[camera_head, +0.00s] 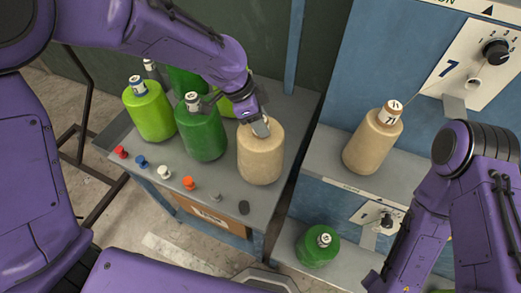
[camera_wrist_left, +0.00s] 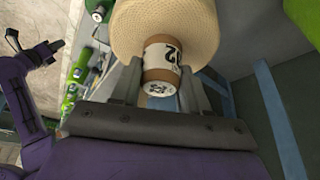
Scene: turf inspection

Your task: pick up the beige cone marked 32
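A beige cone (camera_head: 260,158) stands upright at the right end of the grey table, and its top is covered by my left gripper (camera_head: 258,122). In the left wrist view the beige cone (camera_wrist_left: 165,25) has a brown tube tip with a white label; a 2 shows, the rest is hard to read. The left gripper's fingers (camera_wrist_left: 162,85) lie close along both sides of this tip and look shut on it. Another beige cone (camera_head: 372,142), its tip label seeming to read 71, stands on the machine shelf. My right arm is at the right; its gripper's fingers are not clearly visible.
Several green cones (camera_head: 202,132) stand left of the beige cone on the table (camera_head: 235,222). Small coloured pegs (camera_head: 189,183) line its front edge. Another green cone (camera_head: 318,246) sits on the lower shelf. The blue machine panel (camera_head: 425,45) rises at the right.

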